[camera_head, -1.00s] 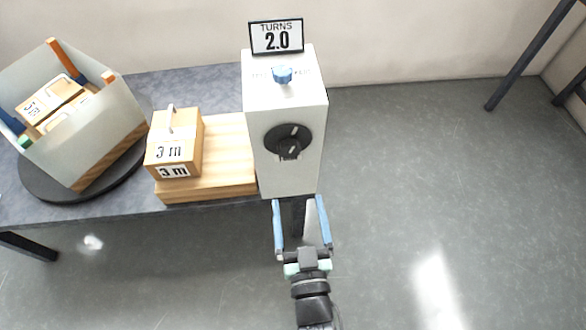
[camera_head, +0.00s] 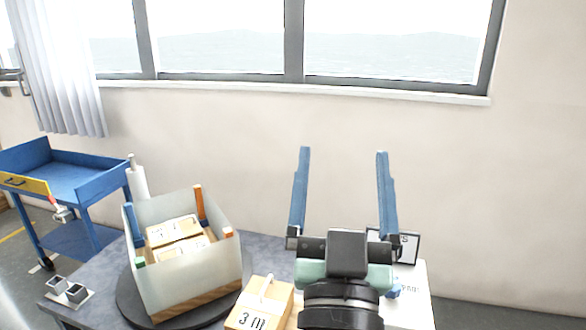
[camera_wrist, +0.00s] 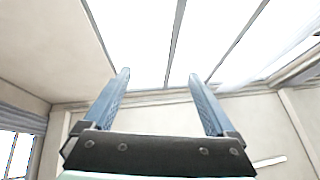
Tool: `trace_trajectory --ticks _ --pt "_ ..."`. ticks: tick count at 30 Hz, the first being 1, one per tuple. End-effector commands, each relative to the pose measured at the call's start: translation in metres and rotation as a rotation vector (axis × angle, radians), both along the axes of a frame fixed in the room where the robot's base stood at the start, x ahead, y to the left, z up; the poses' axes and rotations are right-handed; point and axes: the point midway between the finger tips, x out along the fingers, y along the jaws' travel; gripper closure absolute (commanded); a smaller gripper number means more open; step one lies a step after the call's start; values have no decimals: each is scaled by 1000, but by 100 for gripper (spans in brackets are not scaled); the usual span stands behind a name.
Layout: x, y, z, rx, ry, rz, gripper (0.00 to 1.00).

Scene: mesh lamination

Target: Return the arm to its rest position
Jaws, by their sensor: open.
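My gripper (camera_head: 342,165) is raised in front of the wall in the head view, its two blue fingers pointing up and wide apart. Nothing is between them. In the wrist view my gripper (camera_wrist: 158,90) also shows open and empty, against the bright window and ceiling. My arm hides much of the white machine (camera_head: 415,300) at the table's right end and part of its display (camera_head: 408,246), whose number cannot be read.
A frosted bin (camera_head: 190,275) with wooden blocks stands on a dark round base (camera_head: 135,300) on the grey table (camera_head: 95,270). A wooden block marked "3 m" (camera_head: 258,305) sits right of it. A blue cart (camera_head: 65,180) stands at the left. The wall (camera_head: 240,140) and window are behind.

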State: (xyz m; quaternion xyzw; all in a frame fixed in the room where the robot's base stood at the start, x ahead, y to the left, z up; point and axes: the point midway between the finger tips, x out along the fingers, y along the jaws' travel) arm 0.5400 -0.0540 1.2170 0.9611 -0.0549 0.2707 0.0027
Motion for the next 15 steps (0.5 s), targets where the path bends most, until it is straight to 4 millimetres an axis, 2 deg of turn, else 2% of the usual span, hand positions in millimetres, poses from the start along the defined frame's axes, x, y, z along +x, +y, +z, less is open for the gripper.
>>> trace_trajectory --ticks 1,3,6,11,12,15 --pt "-12 11 36 -7 -55 19 9" --pt "-30 22 74 -14 -109 42 9" --pt "-58 37 120 -25 -181 70 9" --pt "-109 56 179 -41 -287 110 9" --pt "-102 55 192 -41 -268 105 9" --pt "-101 54 214 -40 -265 104 9"
